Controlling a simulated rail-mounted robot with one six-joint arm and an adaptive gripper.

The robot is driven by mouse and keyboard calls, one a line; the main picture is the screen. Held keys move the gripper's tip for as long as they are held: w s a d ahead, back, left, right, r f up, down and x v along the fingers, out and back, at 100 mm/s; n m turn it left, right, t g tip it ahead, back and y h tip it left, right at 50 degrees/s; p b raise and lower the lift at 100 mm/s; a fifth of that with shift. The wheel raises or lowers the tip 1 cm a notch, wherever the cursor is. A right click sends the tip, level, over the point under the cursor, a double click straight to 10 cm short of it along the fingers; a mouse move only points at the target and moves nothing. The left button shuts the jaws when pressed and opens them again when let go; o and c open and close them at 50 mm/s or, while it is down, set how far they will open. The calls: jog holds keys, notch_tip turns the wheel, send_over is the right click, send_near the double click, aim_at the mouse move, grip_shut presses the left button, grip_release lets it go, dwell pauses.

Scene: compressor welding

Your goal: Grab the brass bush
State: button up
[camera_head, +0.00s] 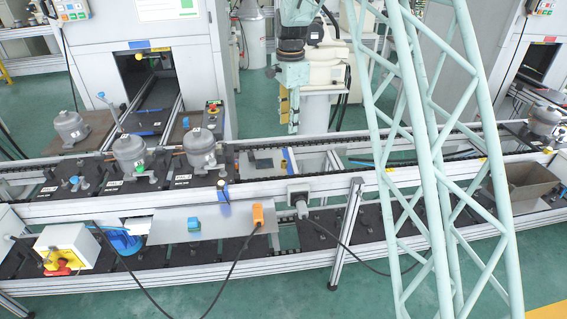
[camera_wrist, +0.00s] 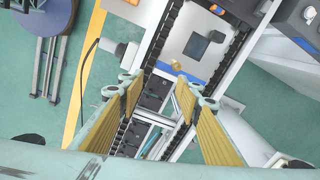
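A small brass-coloured piece (camera_wrist: 178,67), which looks like the brass bush, shows in the wrist view at the edge of a pale plate (camera_wrist: 178,45), against a blue strip. It is too small to make out its shape. My gripper (camera_wrist: 160,88) is open, with its yellow-padded fingers wide apart and nothing between them. The brass piece lies beyond the fingertips, nearer the right one. In the head view my gripper (camera_head: 289,112) hangs above the line, pointing down. A small yellow-and-blue spot (camera_head: 287,160) sits below it; I cannot tell whether this is the bush.
Grey compressor pots (camera_head: 200,150) stand on black pallets to the left. Conveyor rails (camera_head: 330,183) run across the head view. A pale green lattice frame (camera_head: 430,150) crosses the right part.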

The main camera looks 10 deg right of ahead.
jog(key=w+f+m+p, duration=0.3)
jog(key=w+f, duration=0.4)
jog(key=f, duration=0.3)
jog(key=shift+w+a+f+g, duration=0.15)
jog(key=shift+a+g, duration=0.15)
jog(key=shift+f, duration=0.1)
send_over(284, 161)
jog(key=shift+s+a+f, duration=0.1)
jog(key=shift+s+f, duration=0.05)
jog(key=shift+f, duration=1.25)
jog(key=shift+s+a+f, duration=0.1)
jog(key=shift+f, duration=1.3)
jog(key=shift+s+a+f, duration=0.1)
jog(key=shift+s+f, duration=0.05)
jog(key=shift+f, duration=1.25)
jog(key=shift+f, duration=0.1)
jog(key=shift+s+d+f+p, duration=0.15)
jog(key=shift+f+p, duration=0.3)
jog(key=shift+f, duration=2.05)
